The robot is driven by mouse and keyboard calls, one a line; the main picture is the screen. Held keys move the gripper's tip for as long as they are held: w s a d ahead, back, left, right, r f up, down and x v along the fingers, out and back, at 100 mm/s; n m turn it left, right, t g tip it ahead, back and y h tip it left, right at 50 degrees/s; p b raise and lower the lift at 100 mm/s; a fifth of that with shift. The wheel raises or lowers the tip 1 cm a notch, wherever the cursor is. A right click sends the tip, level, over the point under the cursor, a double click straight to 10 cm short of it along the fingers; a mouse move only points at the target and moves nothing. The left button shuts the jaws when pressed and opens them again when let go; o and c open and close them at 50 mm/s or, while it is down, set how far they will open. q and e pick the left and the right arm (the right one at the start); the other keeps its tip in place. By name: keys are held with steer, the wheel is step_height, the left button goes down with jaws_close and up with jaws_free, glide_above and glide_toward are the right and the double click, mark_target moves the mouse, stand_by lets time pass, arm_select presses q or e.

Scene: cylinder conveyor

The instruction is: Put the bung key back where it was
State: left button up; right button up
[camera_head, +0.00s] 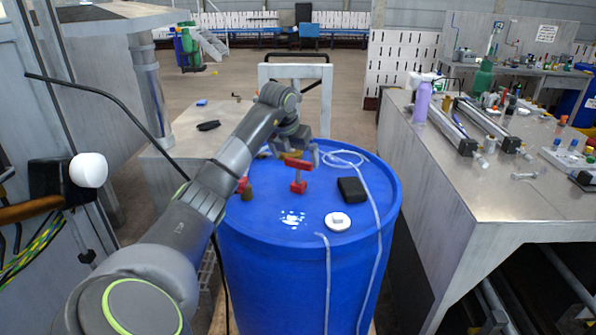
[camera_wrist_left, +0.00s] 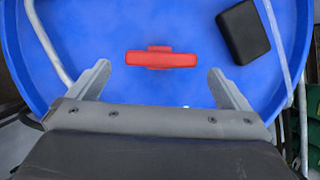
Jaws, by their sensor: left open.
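The red bung key (camera_head: 298,163) stands upright on top of the blue drum (camera_head: 262,222), with a red crossbar above and a red foot below. In the left wrist view its red crossbar (camera_wrist_left: 160,60) lies across the picture, just beyond and between the fingertips. My left gripper (camera_head: 296,152) is open over the drum, close to the key's crossbar, with nothing held between its fingers. The open fingers also show in the left wrist view (camera_wrist_left: 160,74). My right gripper is not in view.
A cluttered metal bench (camera_head: 480,185) stands to the right. A grey table (camera_head: 190,125) is behind left.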

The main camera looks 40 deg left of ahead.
arm_select(q)
steer(key=shift+b+v, duration=0.35)
steer(key=shift+v, duration=2.05)
